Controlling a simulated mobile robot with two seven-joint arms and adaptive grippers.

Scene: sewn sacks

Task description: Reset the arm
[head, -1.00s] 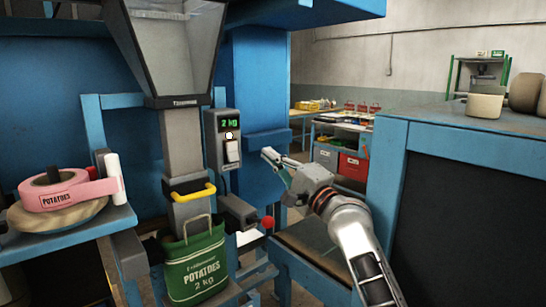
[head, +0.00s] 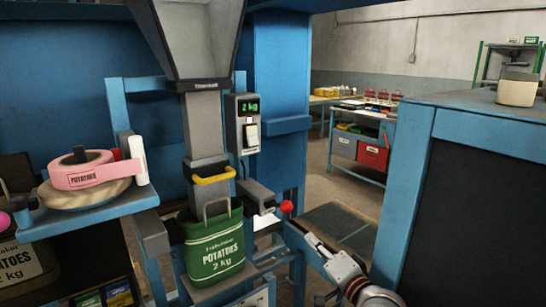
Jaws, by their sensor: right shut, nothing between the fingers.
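My right gripper (head: 318,247) is low in the head view, right of the filling machine. It is shut and empty, and its arm runs down to the bottom edge. A green potato sack (head: 214,250) marked 2 kg hangs under the filler spout (head: 205,125), left of the gripper and apart from it. The yellow handle (head: 214,176) is on the spout just above the sack. A lever with a red knob (head: 286,207) sticks out between the sack and my gripper. My left gripper is not in view.
A scale display (head: 248,106) reads 2 kg. A pink tape roll (head: 85,172) lies on the left shelf. A blue-framed dark cabinet (head: 470,210) stands close on the right. A workbench (head: 360,135) with red bins is behind.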

